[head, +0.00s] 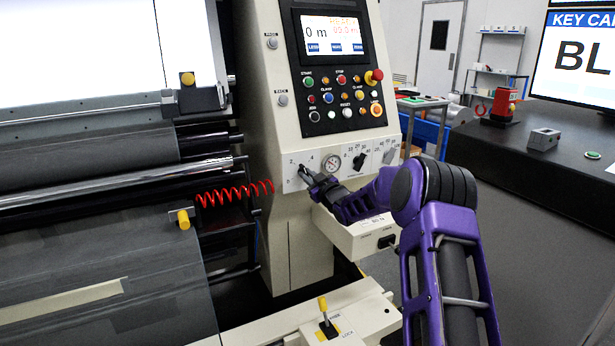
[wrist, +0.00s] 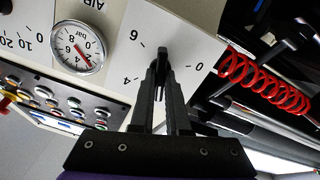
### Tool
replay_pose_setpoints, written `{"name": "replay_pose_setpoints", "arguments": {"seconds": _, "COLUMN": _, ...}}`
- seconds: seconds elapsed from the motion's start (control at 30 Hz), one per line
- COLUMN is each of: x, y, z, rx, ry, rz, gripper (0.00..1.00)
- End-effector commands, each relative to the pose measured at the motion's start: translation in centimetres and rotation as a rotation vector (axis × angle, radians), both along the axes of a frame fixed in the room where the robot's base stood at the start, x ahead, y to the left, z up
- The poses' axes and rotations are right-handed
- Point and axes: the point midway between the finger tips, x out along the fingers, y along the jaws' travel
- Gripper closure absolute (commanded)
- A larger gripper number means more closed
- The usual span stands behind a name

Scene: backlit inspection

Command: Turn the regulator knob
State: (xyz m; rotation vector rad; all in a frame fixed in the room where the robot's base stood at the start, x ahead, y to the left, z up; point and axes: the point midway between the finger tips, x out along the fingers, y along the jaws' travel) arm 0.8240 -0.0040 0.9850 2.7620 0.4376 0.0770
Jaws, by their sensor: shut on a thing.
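The regulator knob is a small black knob (wrist: 162,53) on a pale panel with printed numbers around it. In the wrist view the 0, 4 and 6 marks show, and my fingers cover part of the scale. My gripper (wrist: 162,78) is shut on the knob, one finger on each side. In the head view my gripper (head: 310,178) reaches the left end of the panel strip, where it mostly hides the knob. The round pressure gauge (head: 332,163) sits just right of it and also shows in the wrist view (wrist: 78,48), its red needle visible.
The button panel (head: 338,95) is above. A red coiled hose (head: 235,192) and dark rollers (head: 115,170) lie to the left. A pale box (head: 352,238) juts out below.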

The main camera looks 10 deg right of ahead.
Motion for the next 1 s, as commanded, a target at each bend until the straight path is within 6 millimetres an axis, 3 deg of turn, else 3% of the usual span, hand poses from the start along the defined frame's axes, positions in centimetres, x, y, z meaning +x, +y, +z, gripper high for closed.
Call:
{"name": "replay_pose_setpoints", "arguments": {"seconds": 0.37, "x": 0.0, "y": -0.06, "z": 0.03, "rx": 0.107, "ry": 0.035, "rz": 0.0, "gripper": 1.0}}
{"name": "replay_pose_setpoints", "arguments": {"seconds": 1.0, "x": 0.05, "y": -0.25, "z": 0.0, "rx": 0.651, "ry": 0.212, "rz": -0.001, "gripper": 1.0}}
